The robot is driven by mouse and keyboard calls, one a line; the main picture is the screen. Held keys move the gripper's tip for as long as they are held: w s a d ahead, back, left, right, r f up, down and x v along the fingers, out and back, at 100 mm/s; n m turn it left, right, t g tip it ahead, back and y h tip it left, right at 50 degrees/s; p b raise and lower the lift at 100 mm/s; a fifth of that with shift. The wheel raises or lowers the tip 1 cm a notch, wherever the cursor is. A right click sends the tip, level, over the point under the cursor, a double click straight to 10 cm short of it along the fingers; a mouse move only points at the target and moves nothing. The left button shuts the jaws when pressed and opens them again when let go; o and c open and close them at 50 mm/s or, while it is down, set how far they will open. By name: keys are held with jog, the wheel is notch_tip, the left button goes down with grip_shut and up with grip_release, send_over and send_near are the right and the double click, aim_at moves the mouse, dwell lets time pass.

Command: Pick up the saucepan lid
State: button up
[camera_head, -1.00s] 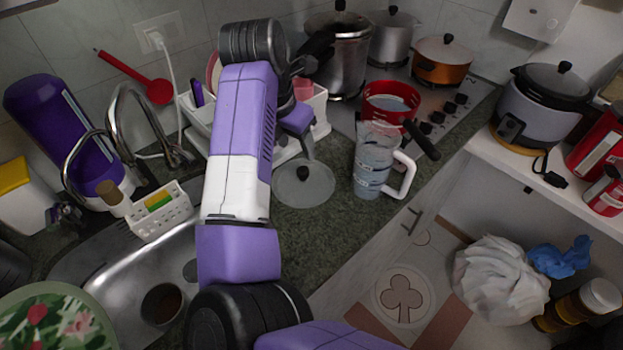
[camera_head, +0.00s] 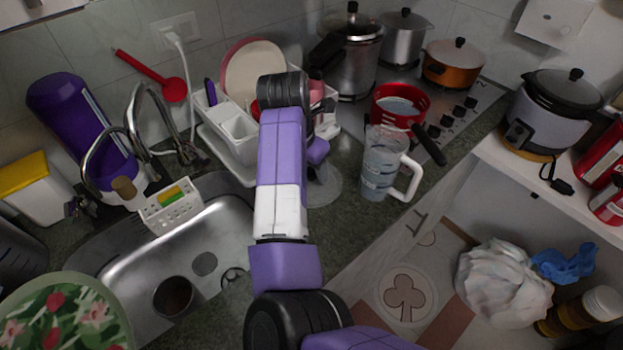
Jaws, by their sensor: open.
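The saucepan lid (camera_head: 328,190) is a round, greyish, see-through disc lying on the dark counter, left of the clear measuring jug. My arm hides its left part, and its knob is not clearly visible. My gripper (camera_head: 318,158) is at the far end of my arm, right at the lid's upper edge in the picture. Only a small purple and dark part of it shows beside the arm. It is open, with nothing seen in it. I cannot tell whether it touches the lid.
The clear measuring jug (camera_head: 381,165) stands close right of the lid. The red saucepan (camera_head: 398,104) is behind it by the stove. A white dish rack (camera_head: 234,128) stands left of my arm, and the sink (camera_head: 130,270) is at front left.

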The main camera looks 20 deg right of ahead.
jog(key=shift+c, duration=0.4)
grip_shut()
dwell(0.9)
